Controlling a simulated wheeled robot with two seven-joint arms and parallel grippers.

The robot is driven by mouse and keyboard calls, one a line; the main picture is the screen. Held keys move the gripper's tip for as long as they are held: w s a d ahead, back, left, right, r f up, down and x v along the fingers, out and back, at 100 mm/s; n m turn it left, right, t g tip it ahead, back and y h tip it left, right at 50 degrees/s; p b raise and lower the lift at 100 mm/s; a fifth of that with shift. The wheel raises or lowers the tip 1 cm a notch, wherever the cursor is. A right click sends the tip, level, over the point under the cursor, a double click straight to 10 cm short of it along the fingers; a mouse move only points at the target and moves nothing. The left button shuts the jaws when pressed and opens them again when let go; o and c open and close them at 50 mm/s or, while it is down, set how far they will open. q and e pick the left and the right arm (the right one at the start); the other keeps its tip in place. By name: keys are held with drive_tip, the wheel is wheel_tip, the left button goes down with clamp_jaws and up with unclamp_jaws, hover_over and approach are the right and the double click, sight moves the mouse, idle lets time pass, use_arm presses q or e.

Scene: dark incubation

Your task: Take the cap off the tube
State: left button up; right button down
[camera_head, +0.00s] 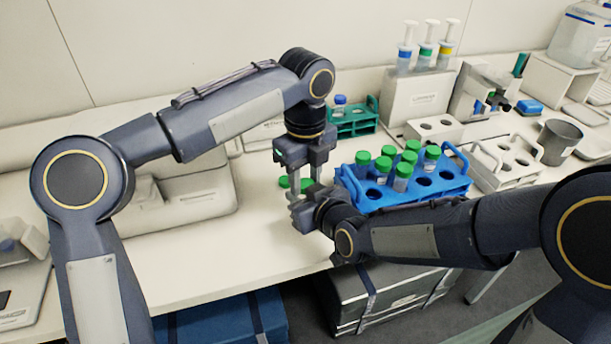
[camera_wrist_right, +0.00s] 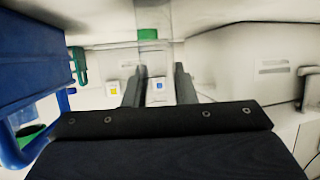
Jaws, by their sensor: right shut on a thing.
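My right gripper (camera_head: 304,213) reaches in from the right, low in front of the blue rack, and is shut on a tube. In the right wrist view the clear tube (camera_wrist_right: 151,61) stands between my right fingers (camera_wrist_right: 158,88), with a green cap (camera_wrist_right: 148,34) above them. My left gripper (camera_head: 305,182) points down just above the right one. Its fingers stand apart with green showing between them; whether they grip the cap is unclear. Another green patch (camera_head: 284,182) shows left of these fingers. The tube body is mostly hidden in the head view.
The blue rack (camera_head: 408,196) with several green-capped tubes stands close right of the grippers. Behind are a green rack (camera_head: 352,127), a white pipette stand (camera_head: 412,98) and a white rack (camera_head: 505,170). A grey cup (camera_head: 557,142) is at right.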

use_arm(q)
drive_tip(key=shift+o, duration=1.4)
wheel_tip(320, 180, up, 8)
drive_tip(key=shift+f, duration=0.1)
drive_tip(key=shift+c, duration=0.4)
drive_tip(key=shift+f, duration=3.9)
